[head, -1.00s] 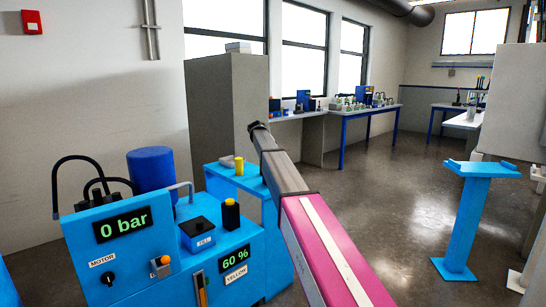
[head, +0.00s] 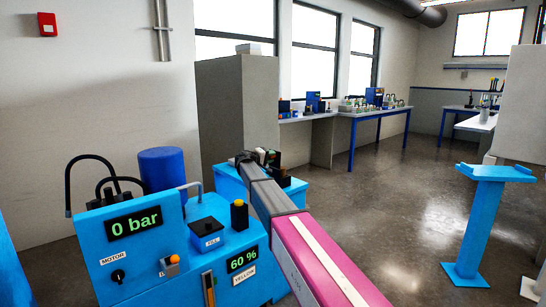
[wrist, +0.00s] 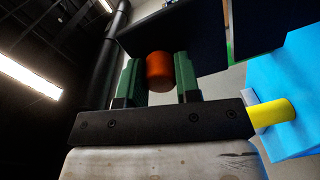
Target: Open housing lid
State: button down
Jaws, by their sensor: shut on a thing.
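My gripper (wrist: 159,80) has two green fingers. In the wrist view it is shut on an orange-brown cylindrical knob (wrist: 159,71). Just beyond the knob is a broad dark panel (wrist: 205,38), which appears to be part of the housing or its lid. I cannot tell whether the panel is tilted or still closed. In the head view my gripper (head: 267,157) is at the far end of the arm, by the light blue stand (head: 230,183). Dark parts show around it there, and the arm hides much of that spot.
A yellow cylinder (wrist: 270,112) is close to the right of my gripper. The blue machine (head: 128,262) with the "0 bar" display stands at left, with a dark blue box (head: 209,235) on it. A light blue pedestal (head: 482,222) stands at right. Open floor lies between.

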jog(key=shift+s+a+f+t+h, duration=0.25)
jog(key=shift+a+t+h, duration=0.1)
jog(key=shift+h, duration=0.15)
jog(key=shift+s+a+f+t+h, duration=0.15)
jog(key=shift+s+a+t+h, duration=0.15)
jog(key=shift+h, duration=0.2)
jog(key=shift+w, duration=0.1)
jog(key=c, duration=0.8)
grip_release()
jog(key=v, duration=1)
jog(key=shift+s+a+f, duration=0.25)
